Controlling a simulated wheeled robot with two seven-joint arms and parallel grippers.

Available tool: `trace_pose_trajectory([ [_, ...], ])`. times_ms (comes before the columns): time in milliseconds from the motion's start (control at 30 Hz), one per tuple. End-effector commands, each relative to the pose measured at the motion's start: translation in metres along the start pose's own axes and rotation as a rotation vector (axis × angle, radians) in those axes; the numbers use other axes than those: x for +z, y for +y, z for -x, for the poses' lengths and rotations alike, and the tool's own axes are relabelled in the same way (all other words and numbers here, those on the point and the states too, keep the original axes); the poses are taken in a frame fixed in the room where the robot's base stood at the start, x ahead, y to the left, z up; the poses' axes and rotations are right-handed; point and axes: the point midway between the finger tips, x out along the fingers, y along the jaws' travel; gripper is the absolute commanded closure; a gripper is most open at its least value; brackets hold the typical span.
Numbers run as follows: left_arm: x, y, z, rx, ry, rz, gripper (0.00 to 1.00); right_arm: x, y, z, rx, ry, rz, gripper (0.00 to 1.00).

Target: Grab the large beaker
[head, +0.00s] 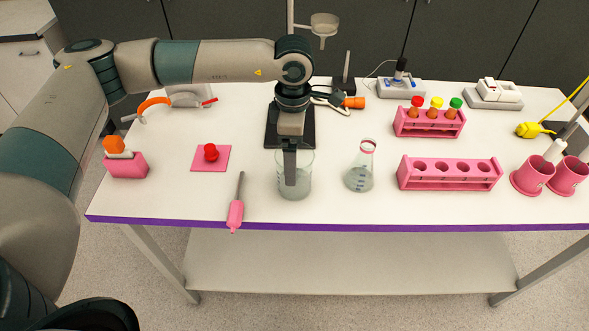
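The large beaker (304,178), clear glass with a greyish tint, stands upright on the white table near its front edge. My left gripper (290,180) points straight down at the beaker, with its finger overlapping the beaker's outline. I cannot tell whether the finger is inside the beaker or in front of it, or whether it touches the glass. Only one finger shows clearly, so the gap between the fingers is hidden. The beaker rests on the table. My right gripper is not in view.
A conical flask (359,178) stands close right of the beaker. A pink-handled tool (236,212) lies to its left, beyond it a pink pad (211,158) with a red knob. Pink racks (449,183) and pink cups (531,176) stand right. A dark stand base (307,130) is behind.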

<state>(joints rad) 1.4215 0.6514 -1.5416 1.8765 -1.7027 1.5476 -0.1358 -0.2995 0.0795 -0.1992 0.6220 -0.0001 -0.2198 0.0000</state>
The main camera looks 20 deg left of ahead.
Motion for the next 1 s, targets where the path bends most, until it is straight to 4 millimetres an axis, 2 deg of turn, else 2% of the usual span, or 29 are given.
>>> trace_pose_trajectory([
  [267,0.000,0.000,-0.001,0.000,0.000,0.000,0.09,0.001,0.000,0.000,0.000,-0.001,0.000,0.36],
  [433,0.001,-0.001,-0.005,-0.002,0.002,0.000,0.09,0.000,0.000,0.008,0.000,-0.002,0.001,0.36],
  [700,0.003,-0.005,-0.030,-0.003,0.003,0.001,0.09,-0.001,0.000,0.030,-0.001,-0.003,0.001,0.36],
  [833,0.002,-0.004,-0.046,-0.003,0.002,0.003,0.09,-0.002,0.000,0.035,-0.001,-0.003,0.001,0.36],
  [1000,0.003,-0.004,-0.052,0.000,0.001,0.001,0.09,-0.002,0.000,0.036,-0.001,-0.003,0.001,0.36],
])
